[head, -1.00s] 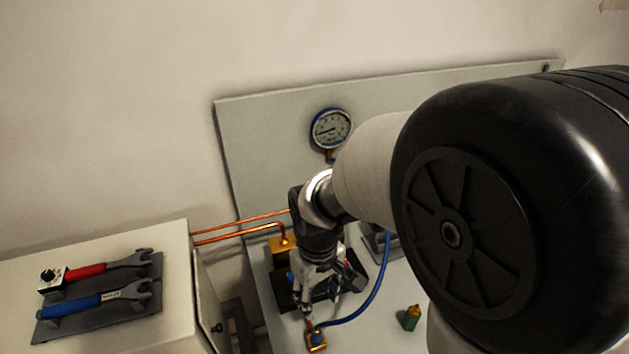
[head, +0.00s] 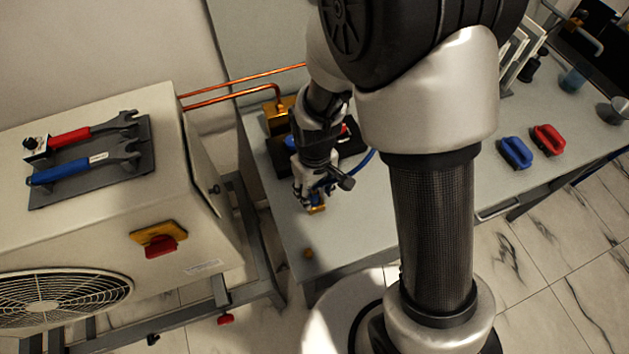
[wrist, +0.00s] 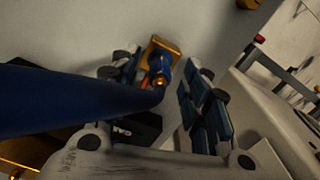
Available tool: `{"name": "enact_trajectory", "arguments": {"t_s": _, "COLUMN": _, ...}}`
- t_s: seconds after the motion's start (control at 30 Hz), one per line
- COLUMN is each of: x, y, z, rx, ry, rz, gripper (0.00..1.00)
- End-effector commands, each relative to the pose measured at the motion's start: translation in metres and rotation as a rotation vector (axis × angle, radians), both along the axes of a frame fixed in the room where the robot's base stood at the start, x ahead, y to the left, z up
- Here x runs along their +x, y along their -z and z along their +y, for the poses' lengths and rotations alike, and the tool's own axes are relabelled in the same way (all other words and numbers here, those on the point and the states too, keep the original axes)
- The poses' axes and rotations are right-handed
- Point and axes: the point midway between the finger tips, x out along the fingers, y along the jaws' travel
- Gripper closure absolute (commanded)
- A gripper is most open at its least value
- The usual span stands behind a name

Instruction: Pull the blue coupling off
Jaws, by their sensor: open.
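The blue coupling (wrist: 161,75) sits on a brass block (wrist: 165,44) in the wrist view, with a brass ring at its near end. A thick blue hose (wrist: 60,102) crosses the left of that view and leads toward it. My gripper (wrist: 163,66) is open, with one finger on each side of the coupling; I cannot tell whether they touch it. In the head view my gripper (head: 310,197) is down at the brass block (head: 318,209) on the bench and mostly hides the coupling.
A small brass piece (head: 308,253) stands near the bench's front left. Copper pipes (head: 240,84) run behind to a brass fitting. A cabinet (head: 115,205) with red and blue wrenches stands at left. Blue (head: 515,152) and red (head: 548,139) handled items lie at right.

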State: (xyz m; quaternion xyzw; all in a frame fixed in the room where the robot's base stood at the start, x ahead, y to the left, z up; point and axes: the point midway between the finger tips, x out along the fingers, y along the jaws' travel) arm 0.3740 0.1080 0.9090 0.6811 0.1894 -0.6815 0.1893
Motion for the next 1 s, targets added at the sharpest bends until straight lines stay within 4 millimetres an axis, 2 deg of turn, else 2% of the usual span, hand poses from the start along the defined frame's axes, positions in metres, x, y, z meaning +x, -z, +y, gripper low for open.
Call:
{"name": "enact_trajectory", "arguments": {"t_s": 0.13, "x": 0.0002, "y": 0.0107, "z": 0.0001, "rx": 0.001, "ry": 0.000, "rz": -0.001, "gripper": 0.57}}
{"name": "enact_trajectory", "arguments": {"t_s": 0.47, "x": 0.0003, "y": 0.0121, "z": 0.0001, "rx": 0.001, "ry": 0.000, "rz": -0.001, "gripper": 0.58}}
{"name": "enact_trajectory", "arguments": {"t_s": 1.0, "x": 0.0003, "y": 0.0120, "z": 0.0001, "rx": 0.001, "ry": 0.000, "rz": -0.001, "gripper": 0.94}}
